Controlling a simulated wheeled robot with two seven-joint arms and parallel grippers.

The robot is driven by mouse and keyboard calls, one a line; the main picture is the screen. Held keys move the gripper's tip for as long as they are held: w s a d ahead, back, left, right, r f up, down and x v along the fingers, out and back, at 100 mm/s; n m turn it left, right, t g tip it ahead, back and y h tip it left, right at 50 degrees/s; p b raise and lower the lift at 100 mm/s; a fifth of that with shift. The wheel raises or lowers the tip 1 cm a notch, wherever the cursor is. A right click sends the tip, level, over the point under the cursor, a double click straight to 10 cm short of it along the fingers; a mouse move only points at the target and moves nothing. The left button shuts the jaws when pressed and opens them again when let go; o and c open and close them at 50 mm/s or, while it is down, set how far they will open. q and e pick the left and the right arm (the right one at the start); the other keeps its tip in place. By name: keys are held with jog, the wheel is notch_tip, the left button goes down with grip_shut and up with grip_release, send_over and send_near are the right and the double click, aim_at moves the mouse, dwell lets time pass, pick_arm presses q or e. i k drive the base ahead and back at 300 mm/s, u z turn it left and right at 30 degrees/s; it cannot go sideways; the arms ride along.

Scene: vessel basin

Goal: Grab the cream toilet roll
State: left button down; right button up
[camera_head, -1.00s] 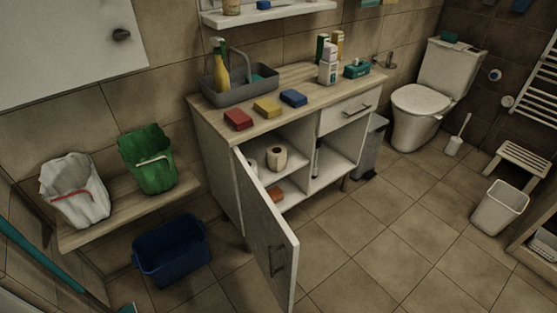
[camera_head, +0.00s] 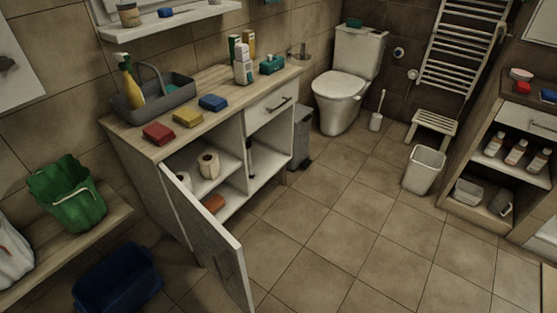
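A cream toilet roll (camera_head: 208,165) stands on the upper shelf inside the open left part of the wooden-topped cabinet (camera_head: 228,97). A whiter roll (camera_head: 184,181) stands left of it, partly hidden by the open cabinet door (camera_head: 211,241). An orange-brown item (camera_head: 213,203) lies on the lower level below the cream roll. Neither of my grippers is in view.
The open door juts out into the room in front of the cabinet's left side. A blue bin (camera_head: 117,279) and a bench with a green bag (camera_head: 68,192) are at left. A white bin (camera_head: 424,169) and stool (camera_head: 432,127) stand at right. The middle floor is clear.

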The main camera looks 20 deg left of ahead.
aim_at(208, 162)
jog(key=z, duration=0.7)
jog(key=i, duration=2.2)
jog(key=u, duration=1.35)
